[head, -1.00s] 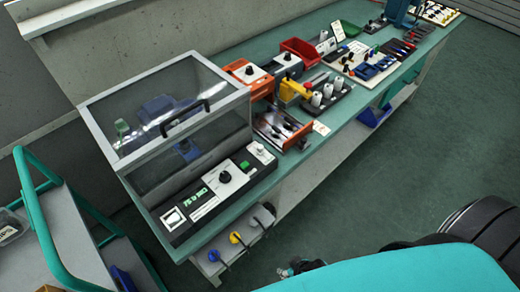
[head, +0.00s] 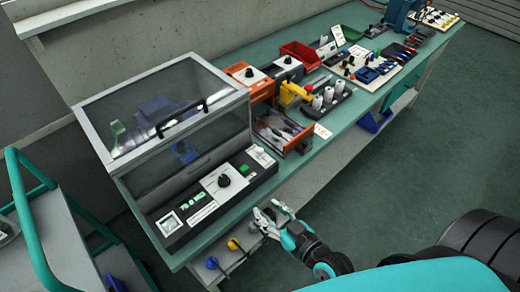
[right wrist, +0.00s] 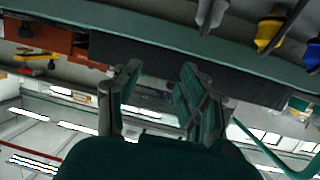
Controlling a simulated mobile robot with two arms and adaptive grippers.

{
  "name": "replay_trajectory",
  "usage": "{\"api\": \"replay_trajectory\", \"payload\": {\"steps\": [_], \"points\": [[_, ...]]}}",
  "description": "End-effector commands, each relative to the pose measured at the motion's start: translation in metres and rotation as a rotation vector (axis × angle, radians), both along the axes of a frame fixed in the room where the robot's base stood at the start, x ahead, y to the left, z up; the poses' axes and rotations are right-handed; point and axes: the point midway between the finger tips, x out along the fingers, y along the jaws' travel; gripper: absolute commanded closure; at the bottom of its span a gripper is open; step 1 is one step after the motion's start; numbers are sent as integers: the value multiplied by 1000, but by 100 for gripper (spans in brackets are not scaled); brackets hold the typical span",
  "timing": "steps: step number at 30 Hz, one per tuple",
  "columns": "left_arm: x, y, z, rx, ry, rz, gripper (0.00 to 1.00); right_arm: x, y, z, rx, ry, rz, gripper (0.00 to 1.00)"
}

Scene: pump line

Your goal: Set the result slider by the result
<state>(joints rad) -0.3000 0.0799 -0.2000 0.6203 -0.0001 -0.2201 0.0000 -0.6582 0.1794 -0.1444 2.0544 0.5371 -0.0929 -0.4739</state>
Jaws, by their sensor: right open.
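The control panel (head: 212,200) is a long black box at the front of the clear-lidded test cabinet (head: 165,125). It carries a green lit display (head: 191,199), too small to read surely, a black knob (head: 224,181) on a white plate, and a square dial (head: 170,223) at its left end. A small green part (head: 244,169) and a white plate (head: 261,157) sit at its right end; I cannot tell surely which is the result slider. My right gripper (head: 267,209) is open and empty, in front of the bench edge, apart from the panel. It also shows open in the right wrist view (right wrist: 159,70). My left gripper is out of view.
Yellow (head: 233,244) and blue (head: 212,262) plug-like items hang below the bench edge near my right gripper. An orange-sided tray (head: 282,132) stands right of the panel. A teal-railed cart (head: 65,225) is at the left. The floor on the right is clear.

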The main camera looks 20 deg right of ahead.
Motion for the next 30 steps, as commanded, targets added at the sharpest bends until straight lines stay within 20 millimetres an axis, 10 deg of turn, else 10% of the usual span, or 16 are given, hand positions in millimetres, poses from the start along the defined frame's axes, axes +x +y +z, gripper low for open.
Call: {"api": "replay_trajectory", "payload": {"steps": [13, 30], "points": [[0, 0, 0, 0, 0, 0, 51, 9, -50, 47, 19, -280, -224, 59], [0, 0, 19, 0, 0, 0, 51, 128, -45, 48, 19, -279, -221, 59]]}}
